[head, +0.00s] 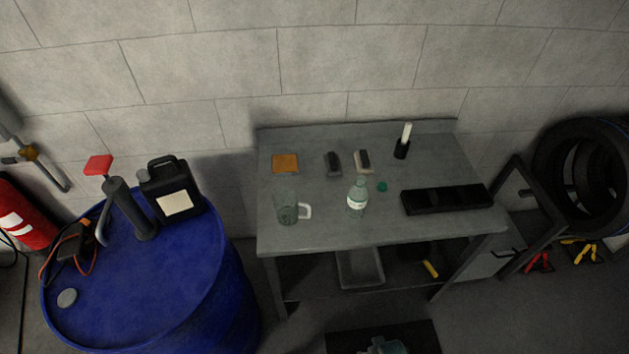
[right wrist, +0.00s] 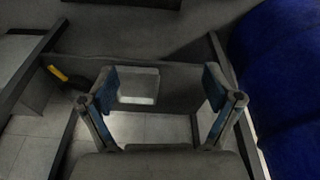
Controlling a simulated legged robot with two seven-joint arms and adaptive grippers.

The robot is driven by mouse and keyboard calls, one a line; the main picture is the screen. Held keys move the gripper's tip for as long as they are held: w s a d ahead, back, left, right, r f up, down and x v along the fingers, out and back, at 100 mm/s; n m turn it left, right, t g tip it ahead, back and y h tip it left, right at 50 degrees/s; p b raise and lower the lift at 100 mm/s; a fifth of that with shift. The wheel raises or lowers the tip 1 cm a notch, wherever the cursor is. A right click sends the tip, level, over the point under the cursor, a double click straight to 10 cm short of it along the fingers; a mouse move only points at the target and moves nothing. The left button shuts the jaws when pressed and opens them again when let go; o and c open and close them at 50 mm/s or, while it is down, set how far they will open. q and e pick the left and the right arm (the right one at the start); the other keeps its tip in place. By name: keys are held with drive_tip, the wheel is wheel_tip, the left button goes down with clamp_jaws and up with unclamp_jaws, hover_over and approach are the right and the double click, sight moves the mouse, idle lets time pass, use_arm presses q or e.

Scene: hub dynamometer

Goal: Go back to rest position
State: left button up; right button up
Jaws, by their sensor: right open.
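My right gripper (right wrist: 160,86) shows in the right wrist view with its two blue-tipped fingers wide apart and nothing between them. Beyond the fingers are a light tray-like shape (right wrist: 138,84) and the floor. The grey workbench (head: 330,240) stands in the middle of the head view. On it are a clear bottle (head: 357,198), a glass mug (head: 287,210), a green cap (head: 382,186) and a black tray (head: 447,200).
The blue drum (head: 150,290) stands left of the bench and fills the right of the wrist view (right wrist: 285,70). A black canister (head: 172,190) and a red-handled pump (head: 130,208) stand on it. An open-framed door (head: 525,215) and tires (head: 585,180) are at right.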

drive_tip(key=s+d+f, duration=0.1)
drive_tip(key=s+f, duration=0.7)
drive_tip(key=f, duration=0.4)
drive_tip(key=s+d+f+g, duration=0.1)
drive_tip(key=s+f, duration=0.7)
drive_tip(key=f, duration=0.4)
drive_tip(key=shift+s+d, duration=0.3)
drive_tip(key=shift+s+a, duration=0.2)
drive_tip(key=shift+a, duration=0.1)
